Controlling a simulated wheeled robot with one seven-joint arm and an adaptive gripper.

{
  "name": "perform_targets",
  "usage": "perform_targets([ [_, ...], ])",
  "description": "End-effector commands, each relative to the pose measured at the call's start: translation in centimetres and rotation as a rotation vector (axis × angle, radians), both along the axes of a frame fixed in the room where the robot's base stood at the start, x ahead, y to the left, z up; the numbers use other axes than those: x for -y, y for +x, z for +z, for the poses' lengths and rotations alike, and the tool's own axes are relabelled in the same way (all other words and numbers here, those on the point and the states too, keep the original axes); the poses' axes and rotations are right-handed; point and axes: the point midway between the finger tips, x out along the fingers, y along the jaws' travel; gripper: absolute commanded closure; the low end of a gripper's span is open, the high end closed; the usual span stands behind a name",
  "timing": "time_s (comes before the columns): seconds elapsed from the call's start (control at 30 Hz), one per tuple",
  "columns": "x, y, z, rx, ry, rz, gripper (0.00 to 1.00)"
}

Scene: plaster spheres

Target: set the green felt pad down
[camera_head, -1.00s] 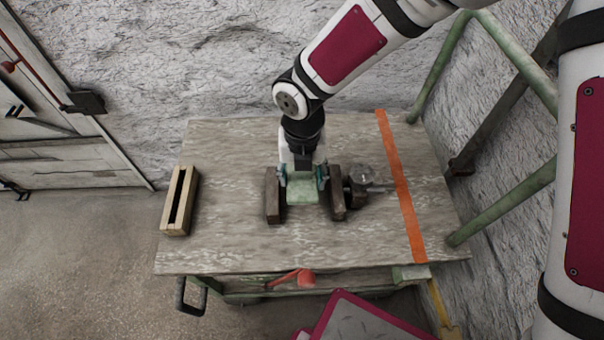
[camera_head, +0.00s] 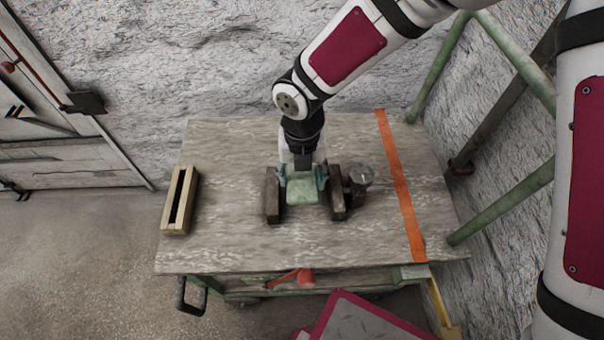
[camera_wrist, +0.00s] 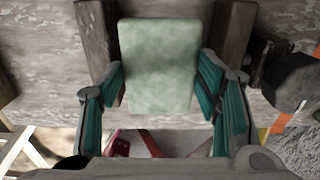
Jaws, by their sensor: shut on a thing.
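The green felt pad (camera_head: 302,191) is a pale green, roughly square piece. It lies between two dark wooden blocks, the left block (camera_head: 272,196) and the right block (camera_head: 337,193), on the table. My gripper (camera_head: 302,180) comes down over the table from the back and is shut on the pad. In the wrist view the pad (camera_wrist: 158,65) shows broad and flat between the teal fingers of my gripper (camera_wrist: 161,85), with a block on either side. I cannot tell whether the pad touches the tabletop.
The wooden table (camera_head: 230,235) has free room in front and at the left. A slotted pale wooden block (camera_head: 179,201) lies near its left edge. A small dark object (camera_head: 359,180) stands right of the right block. An orange strip (camera_head: 400,185) crosses the table's right side.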

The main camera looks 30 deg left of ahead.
Motion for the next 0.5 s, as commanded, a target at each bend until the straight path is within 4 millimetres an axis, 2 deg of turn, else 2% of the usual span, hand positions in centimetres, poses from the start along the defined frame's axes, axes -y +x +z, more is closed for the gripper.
perform_targets([
  [0.5, 0.01, 0.00, -1.00, -0.001, -0.001, 0.000, 0.61],
])
